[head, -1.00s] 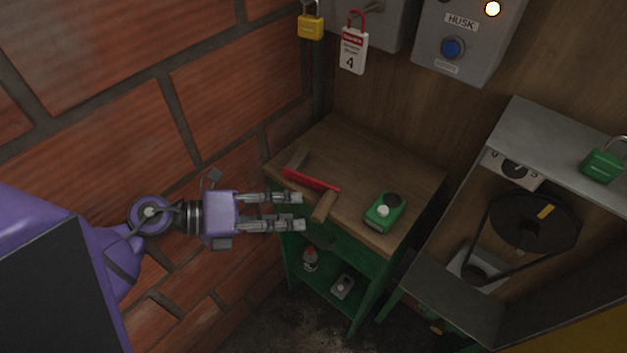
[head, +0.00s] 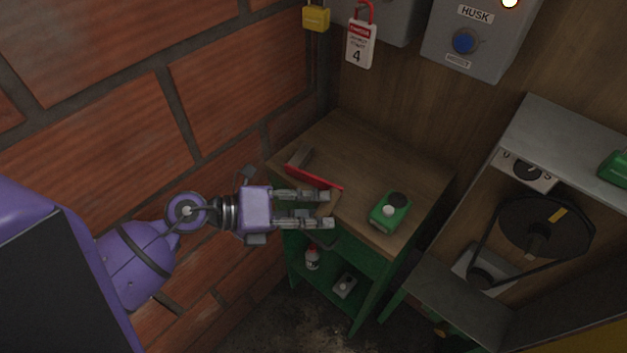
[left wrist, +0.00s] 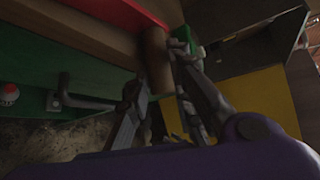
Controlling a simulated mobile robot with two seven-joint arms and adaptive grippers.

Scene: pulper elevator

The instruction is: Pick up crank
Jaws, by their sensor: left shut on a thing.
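The crank (head: 322,181) lies on the wooden bench top, with a grey end, a red arm and a wooden handle. My left gripper (head: 328,209) reaches in from the left at the bench's front left edge, its fingers on either side of the wooden handle. It is shut on the handle, which is partly hidden by the fingers in the head view. In the left wrist view, the wooden handle (left wrist: 154,58) stands between the fingers, and the red arm (left wrist: 120,14) shows above. My right gripper is not in view.
A green box (head: 389,210) with a round white part sits on the bench (head: 365,160). The shelf below holds a small bottle (head: 312,257) and a grey item (head: 345,285). A brick wall is close on the left. A belt-and-pulley housing (head: 560,140) stands at right.

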